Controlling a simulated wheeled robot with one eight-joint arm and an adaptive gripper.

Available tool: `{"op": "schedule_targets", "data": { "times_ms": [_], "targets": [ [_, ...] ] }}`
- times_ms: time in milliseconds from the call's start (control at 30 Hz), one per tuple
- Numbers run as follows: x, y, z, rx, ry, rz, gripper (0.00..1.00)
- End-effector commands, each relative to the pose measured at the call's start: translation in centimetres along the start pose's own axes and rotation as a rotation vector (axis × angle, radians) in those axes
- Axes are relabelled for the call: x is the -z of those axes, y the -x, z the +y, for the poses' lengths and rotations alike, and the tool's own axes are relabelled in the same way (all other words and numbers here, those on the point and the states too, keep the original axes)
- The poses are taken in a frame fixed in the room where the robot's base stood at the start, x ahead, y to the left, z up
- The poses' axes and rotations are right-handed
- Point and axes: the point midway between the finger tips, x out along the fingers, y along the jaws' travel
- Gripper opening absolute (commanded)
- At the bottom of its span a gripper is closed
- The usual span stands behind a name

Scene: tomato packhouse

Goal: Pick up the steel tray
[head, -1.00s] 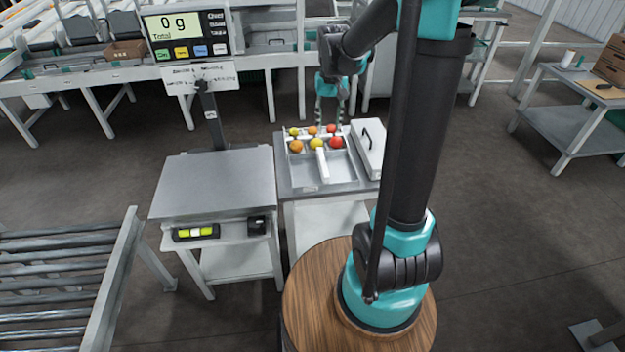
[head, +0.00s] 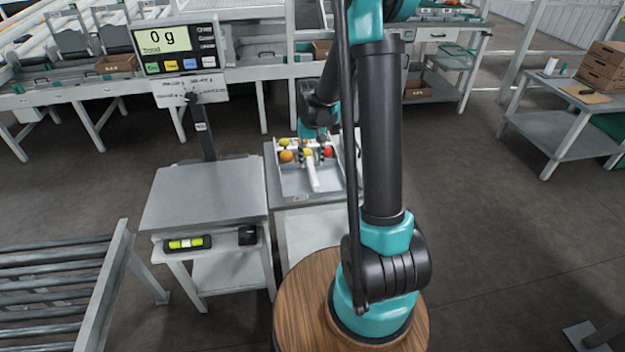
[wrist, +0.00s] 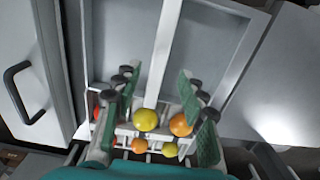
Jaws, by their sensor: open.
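The steel tray (head: 299,184) lies on a small stand beside the scale. It has compartments and a pale central bar (head: 312,172), with orange, yellow and red tomatoes at its far end. My gripper (head: 315,152) is over that far end, pointing down and partly covering the tomatoes. In the wrist view my gripper (wrist: 158,82) is open, with a green-padded finger on each side of the tray's central bar (wrist: 166,45). The fingers are not closed on anything. The tray's empty compartments (wrist: 122,42) show beyond them. Whether the fingertips touch the tray is unclear.
A roller conveyor (head: 55,290) is at lower left. Floor at right is open.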

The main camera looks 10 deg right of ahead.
Motion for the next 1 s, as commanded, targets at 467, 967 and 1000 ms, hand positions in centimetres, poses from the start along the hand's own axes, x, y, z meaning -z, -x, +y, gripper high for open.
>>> {"op": "schedule_targets", "data": {
  "times_ms": [467, 967, 1000],
  "targets": [
    [-0.6, -4.9, 0.2, 0.000, 0.000, 0.000, 0.41],
    [-0.6, -5.4, 0.2, 0.000, 0.000, 0.000, 0.21],
    [-0.6, -5.4, 0.2, 0.000, 0.000, 0.000, 0.17]
  ]
}}
